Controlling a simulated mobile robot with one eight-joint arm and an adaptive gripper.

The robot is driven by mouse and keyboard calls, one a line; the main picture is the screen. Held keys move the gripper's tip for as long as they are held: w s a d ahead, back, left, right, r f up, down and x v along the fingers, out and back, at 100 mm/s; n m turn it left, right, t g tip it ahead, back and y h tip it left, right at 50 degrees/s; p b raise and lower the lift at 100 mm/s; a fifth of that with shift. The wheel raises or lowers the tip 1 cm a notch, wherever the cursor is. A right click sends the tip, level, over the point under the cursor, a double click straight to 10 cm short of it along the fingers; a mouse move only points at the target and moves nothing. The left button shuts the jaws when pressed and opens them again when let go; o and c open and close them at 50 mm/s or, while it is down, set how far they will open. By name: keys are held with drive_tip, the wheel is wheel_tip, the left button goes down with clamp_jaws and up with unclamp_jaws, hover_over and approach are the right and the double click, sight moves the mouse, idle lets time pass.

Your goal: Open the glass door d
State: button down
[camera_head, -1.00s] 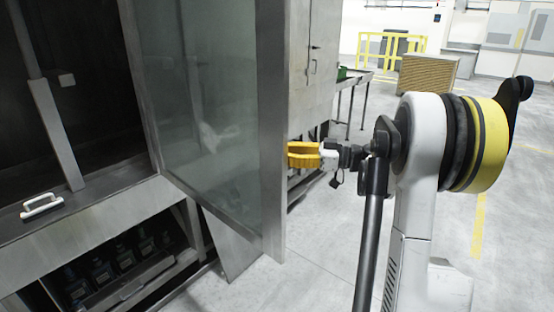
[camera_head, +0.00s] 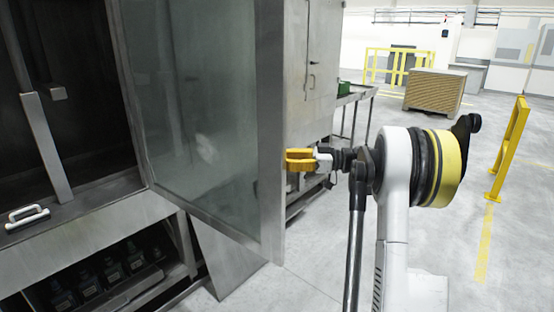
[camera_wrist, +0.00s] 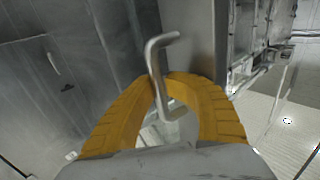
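The glass door (camera_head: 200,110) is a tall, cloudy pane in a grey metal frame. It stands ajar, angled out from the dark machine opening at the left. My gripper (camera_head: 289,160), with yellow fingers, is at the outer edge of the door frame. In the wrist view, the bent metal door handle (camera_wrist: 155,55) passes between the yellow fingertips (camera_wrist: 166,84), which close in around it. My gripper is shut on this handle. In the head view the handle is hidden behind the fingers and frame.
A white handle (camera_head: 27,216) lies on the metal sill at the left. A grey cabinet (camera_head: 312,70) stands behind the door. A yellow post (camera_head: 511,145) and a brown crate-like block (camera_head: 435,90) are at the right. Open grey floor (camera_head: 330,255) lies before the door.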

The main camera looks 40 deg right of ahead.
drive_tip(key=c, duration=1.4)
unclamp_jaws()
drive_tip(key=shift+s+d, duration=0.1)
drive_tip(key=shift+d, duration=0.1)
drive_tip(key=v, duration=1.2)
